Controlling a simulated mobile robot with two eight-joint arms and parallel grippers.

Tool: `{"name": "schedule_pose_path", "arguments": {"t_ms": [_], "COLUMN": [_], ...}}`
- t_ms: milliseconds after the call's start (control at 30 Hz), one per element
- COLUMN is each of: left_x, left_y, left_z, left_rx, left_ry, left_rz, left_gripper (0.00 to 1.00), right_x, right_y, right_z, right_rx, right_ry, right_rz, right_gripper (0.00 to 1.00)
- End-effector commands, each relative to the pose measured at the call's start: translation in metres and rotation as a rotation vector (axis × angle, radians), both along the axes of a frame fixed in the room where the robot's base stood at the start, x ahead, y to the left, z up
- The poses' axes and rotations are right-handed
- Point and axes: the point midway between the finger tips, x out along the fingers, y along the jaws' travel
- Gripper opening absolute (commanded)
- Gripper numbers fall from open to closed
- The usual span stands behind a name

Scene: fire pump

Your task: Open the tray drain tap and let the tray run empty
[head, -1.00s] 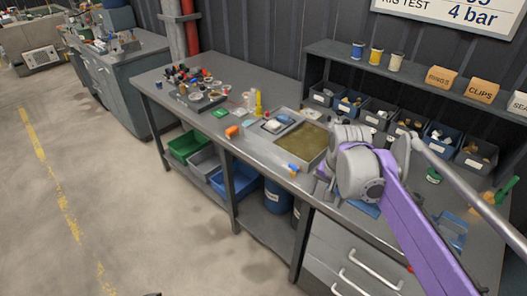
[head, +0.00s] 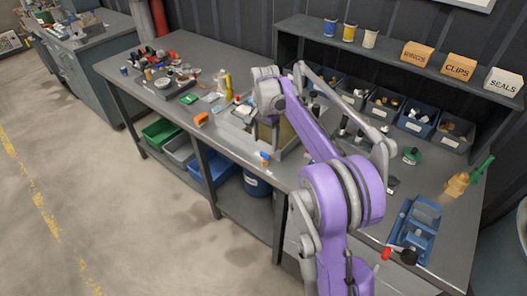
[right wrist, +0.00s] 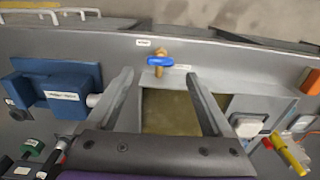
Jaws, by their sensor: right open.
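The tray (head: 287,153) holds murky olive liquid (right wrist: 170,112) and sits by the bench's front edge. Its drain tap has a brass body (right wrist: 160,51) and a blue lever (right wrist: 160,61) at the tray's front wall. The lever lies crosswise to the brass body. The tap shows small in the head view (head: 265,157). My right gripper (right wrist: 160,75) is open and empty, pointing down over the tray's front. The lever shows between and just beyond its fingertips, not touching them. In the head view my right arm hides part of the tray. My left gripper is not in view.
A blue device (right wrist: 62,90) stands beside the tray, left in the wrist view. A white block (right wrist: 247,128), a yellow cylinder (right wrist: 287,152) and an orange object (right wrist: 311,82) lie on the other side. Parts bins (head: 385,104) line the back. Floor before the bench is clear.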

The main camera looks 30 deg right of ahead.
Motion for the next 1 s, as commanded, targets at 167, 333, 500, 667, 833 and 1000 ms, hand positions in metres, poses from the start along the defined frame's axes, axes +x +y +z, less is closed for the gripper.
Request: {"name": "schedule_pose_path", "arguments": {"t_ms": [167, 333, 500, 667, 833, 1000], "left_x": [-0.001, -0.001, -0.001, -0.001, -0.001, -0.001], "left_y": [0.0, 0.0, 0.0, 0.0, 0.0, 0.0], "left_z": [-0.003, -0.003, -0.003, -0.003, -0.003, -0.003], "left_rx": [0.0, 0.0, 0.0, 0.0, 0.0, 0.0], "left_ry": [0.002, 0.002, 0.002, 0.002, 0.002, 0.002], "left_rz": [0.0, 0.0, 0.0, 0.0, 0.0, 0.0], "left_gripper": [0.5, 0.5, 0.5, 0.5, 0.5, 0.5], "right_x": [0.0, 0.0, 0.0, 0.0, 0.0, 0.0], "right_y": [0.0, 0.0, 0.0, 0.0, 0.0, 0.0], "right_z": [-0.033, -0.051, -0.056, -0.056, -0.056, -0.055], "right_rx": [0.0, 0.0, 0.0, 0.0, 0.0, 0.0], "right_ry": [0.0, -0.001, -0.001, -0.001, -0.001, -0.001], "right_rz": [0.001, 0.001, 0.001, 0.001, 0.001, 0.001], "right_gripper": [0.85, 0.85, 0.85, 0.85, 0.62, 0.31]}}
